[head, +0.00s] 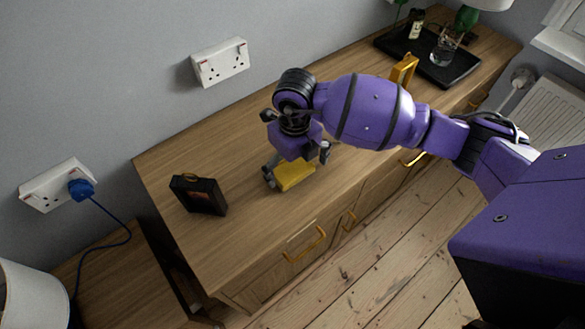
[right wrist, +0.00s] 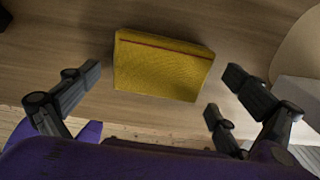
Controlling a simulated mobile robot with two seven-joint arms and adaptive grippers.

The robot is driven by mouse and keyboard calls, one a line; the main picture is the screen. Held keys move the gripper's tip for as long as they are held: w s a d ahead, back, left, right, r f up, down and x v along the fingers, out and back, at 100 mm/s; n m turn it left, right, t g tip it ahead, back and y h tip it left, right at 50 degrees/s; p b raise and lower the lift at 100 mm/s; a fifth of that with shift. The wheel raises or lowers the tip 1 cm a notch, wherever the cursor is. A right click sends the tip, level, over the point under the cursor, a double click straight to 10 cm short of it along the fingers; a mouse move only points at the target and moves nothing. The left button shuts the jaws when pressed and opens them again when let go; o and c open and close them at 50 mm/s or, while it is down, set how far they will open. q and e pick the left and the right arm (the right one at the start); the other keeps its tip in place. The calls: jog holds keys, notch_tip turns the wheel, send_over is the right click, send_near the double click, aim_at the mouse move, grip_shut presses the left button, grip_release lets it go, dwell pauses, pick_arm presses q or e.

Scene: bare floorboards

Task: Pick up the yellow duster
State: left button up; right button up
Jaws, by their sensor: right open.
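The yellow duster (head: 296,175) lies on the wooden sideboard top, partly hidden in the head view by my right gripper above it. In the right wrist view the duster (right wrist: 162,66) is a folded yellow cloth with a thin red line near its far edge. My right gripper (head: 297,170) is open over the duster. In the right wrist view its fingers (right wrist: 165,80) stand apart on the left and right of the duster, with gaps on both sides. My left gripper is not in view.
The sideboard (head: 170,160) also holds a black framed object (head: 199,195) at left, a yellow-framed object (head: 403,69) behind my arm, and a black tray (head: 467,75) with a bottle and glass. Wall sockets (head: 220,63) are behind. Bare floorboards (head: 400,240) lie in front.

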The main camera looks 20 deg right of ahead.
aim_at(294, 170)
jog(key=c, duration=1.1)
jog(key=shift+r, duration=0.1)
jog(key=shift+r, duration=0.55)
notch_tip(294, 170, up, 2)
jog(key=shift+s+a+r, duration=0.1)
jog(key=shift+r, duration=0.15)
jog(key=s+a+r, duration=0.7)
jog(key=s+r, duration=0.2)
jog(key=s, duration=0.2)
jog(key=shift+s+a+r, duration=0.2)
jog(key=shift+a+r, duration=0.05)
jog(key=shift+a, duration=0.05)
